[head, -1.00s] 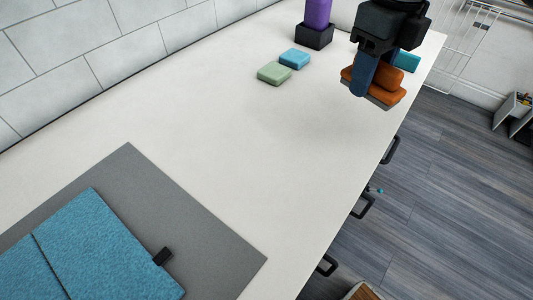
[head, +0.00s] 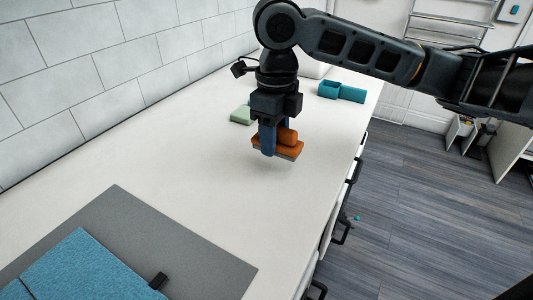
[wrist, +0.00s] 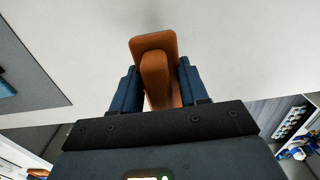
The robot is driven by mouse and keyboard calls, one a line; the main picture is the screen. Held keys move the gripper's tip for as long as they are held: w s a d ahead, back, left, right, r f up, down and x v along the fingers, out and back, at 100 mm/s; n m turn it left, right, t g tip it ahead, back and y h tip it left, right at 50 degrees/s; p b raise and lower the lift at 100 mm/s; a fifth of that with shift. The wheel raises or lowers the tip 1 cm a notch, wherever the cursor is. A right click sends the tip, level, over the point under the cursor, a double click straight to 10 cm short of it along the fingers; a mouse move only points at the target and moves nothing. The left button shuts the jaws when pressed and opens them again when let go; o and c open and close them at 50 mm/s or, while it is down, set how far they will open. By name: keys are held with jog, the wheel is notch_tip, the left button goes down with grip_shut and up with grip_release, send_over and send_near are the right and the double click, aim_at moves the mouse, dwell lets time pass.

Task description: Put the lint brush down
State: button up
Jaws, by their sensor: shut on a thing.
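The lint brush (head: 288,137) is orange-brown with a grey pad underneath. My gripper (head: 275,143) points down with its blue fingers shut on either side of the brush. In the wrist view the brush (wrist: 155,60) lies between the two fingers (wrist: 157,88). The brush is low over the white counter (head: 200,160), beyond the grey mat; I cannot tell whether its pad touches the surface.
A grey mat (head: 215,262) with a folded blue cloth (head: 85,270) lies at the near left. A green block (head: 241,115) is just behind my gripper. Teal items (head: 352,93) stand farther back. The counter between brush and mat is clear.

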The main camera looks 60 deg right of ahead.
aim_at(267, 168)
jog(key=shift+w+a+f, duration=0.45)
jog(key=shift+w, duration=0.05)
jog(key=shift+f, duration=2)
jog(key=shift+f, duration=0.2)
jog(key=o, duration=1)
jog(key=shift+r, duration=0.1)
notch_tip(267, 168, up, 12)
jog(key=shift+r, duration=0.1)
